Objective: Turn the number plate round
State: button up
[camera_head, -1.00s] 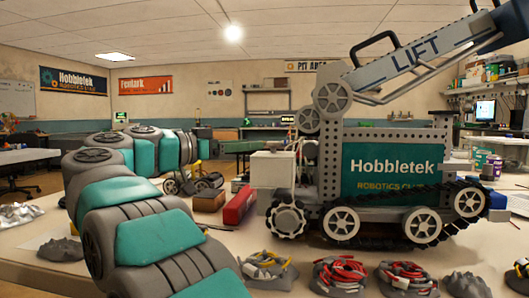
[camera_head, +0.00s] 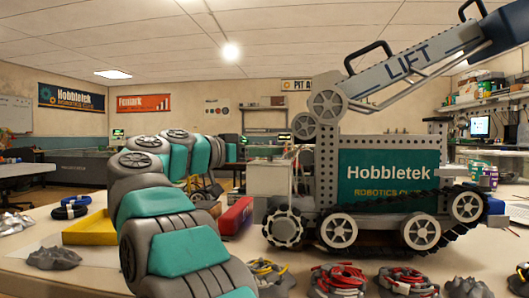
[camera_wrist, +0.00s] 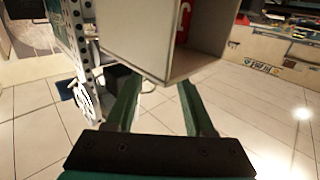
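In the wrist view my gripper (camera_wrist: 158,88) has its two green fingers apart, with nothing visible between them. A pale grey box-like panel (camera_wrist: 135,30) stands just beyond the fingertips. A narrow red surface with a white mark (camera_wrist: 183,20) shows at the top beside it; it may be the number plate, but most of it is cut off and I cannot read it. In the head view a pale box (camera_head: 268,178) stands left of the large tracked robot (camera_head: 390,180). My arm hides part of the area before it, and my fingers are not clear there.
The tracked robot, with a raised lift arm (camera_head: 405,75), fills the right of the bench. A red block (camera_head: 236,216) lies left of it. A yellow tray (camera_head: 90,230) stands at left. Wire bundles (camera_head: 338,278) line the front. Floor tiles (camera_wrist: 275,120) show below my gripper.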

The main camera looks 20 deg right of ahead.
grip_shut()
jog(key=shift+r+p, duration=0.25)
jog(key=shift+p, duration=0.45)
